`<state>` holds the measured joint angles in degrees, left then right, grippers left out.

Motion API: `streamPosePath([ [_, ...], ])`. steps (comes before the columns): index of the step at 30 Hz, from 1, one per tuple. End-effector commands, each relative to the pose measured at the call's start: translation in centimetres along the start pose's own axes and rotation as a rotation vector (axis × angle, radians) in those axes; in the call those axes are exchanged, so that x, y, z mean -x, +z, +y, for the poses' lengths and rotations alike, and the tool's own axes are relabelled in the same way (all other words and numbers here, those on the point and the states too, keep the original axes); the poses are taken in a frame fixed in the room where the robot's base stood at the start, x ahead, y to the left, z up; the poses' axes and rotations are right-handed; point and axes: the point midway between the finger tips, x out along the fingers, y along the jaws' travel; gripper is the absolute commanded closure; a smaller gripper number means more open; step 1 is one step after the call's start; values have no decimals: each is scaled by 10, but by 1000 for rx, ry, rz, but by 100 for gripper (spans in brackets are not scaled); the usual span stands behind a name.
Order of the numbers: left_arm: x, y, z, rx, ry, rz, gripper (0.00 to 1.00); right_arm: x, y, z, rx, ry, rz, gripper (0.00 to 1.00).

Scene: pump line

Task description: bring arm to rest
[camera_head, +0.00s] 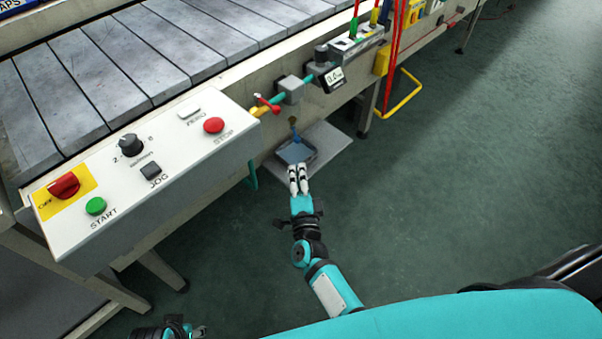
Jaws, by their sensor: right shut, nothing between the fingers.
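My right arm reaches forward from the bottom centre. Its gripper (298,178) is shut and empty, with its fingers side by side.
A control box (130,190) with buttons and knobs stands at the left by a slatted conveyor (140,60). A pipe with a red-handled valve (268,105) and a display (333,78) runs along its side. A yellow bar (405,98) sticks out beyond. The green floor (480,170) at the right is clear.

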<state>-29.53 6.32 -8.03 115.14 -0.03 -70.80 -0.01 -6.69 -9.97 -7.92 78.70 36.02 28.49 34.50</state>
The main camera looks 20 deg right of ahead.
Motion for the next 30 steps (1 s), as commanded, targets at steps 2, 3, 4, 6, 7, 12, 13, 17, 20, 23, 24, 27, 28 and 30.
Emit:
streamPosePath([
  [2, 0, 0, 0, 0, 0, 1, 62, 0, 0, 0, 1, 0, 1, 100],
  [3, 0, -1, 0, 0, 0, 2, 62, 0, 0, 0, 1, 0, 1, 100],
  [4, 0, -1, 0, 0, 1, 3, 62, 0, 0, 0, 1, 0, 1, 100],
  [6, 0, -3, 0, 1, 1, 5, 62, 0, 0, 0, 1, 0, 1, 100],
  [7, 1, -3, 0, 1, 1, 6, 62, 0, 0, 0, 1, 0, 1, 100],
  [12, 0, -4, 0, 1, 0, 8, 62, 0, 0, 0, 1, 0, 0, 100],
  [13, 0, -5, -1, 0, -1, 9, 62, 0, 0, 0, 2, 1, -1, 100],
  [17, 0, -5, -1, 0, -2, 9, 62, 5, 6, 6, 69, 26, -73, 100],
  [20, 0, -5, -1, 0, -1, 8, 62, 20, 19, 19, 221, 81, -230, 100],
  [23, 0, -4, -1, 0, -1, 7, 62, 51, 30, 42, 454, 167, -453, 100],
  [24, 0, -4, -1, 0, -1, 7, 62, 67, 32, 54, 556, 207, -548, 100],
  [27, 0, -4, 0, 0, 0, 6, 62, 107, 26, 81, 777, 303, -752, 100],
  [28, 0, -4, 0, 0, 0, 6, 62, 118, 22, 87, 831, 327, -801, 100],
  [30, 0, -4, 0, 0, 0, 6, 62, 140, 13, 99, 935, 381, -899, 100],
])
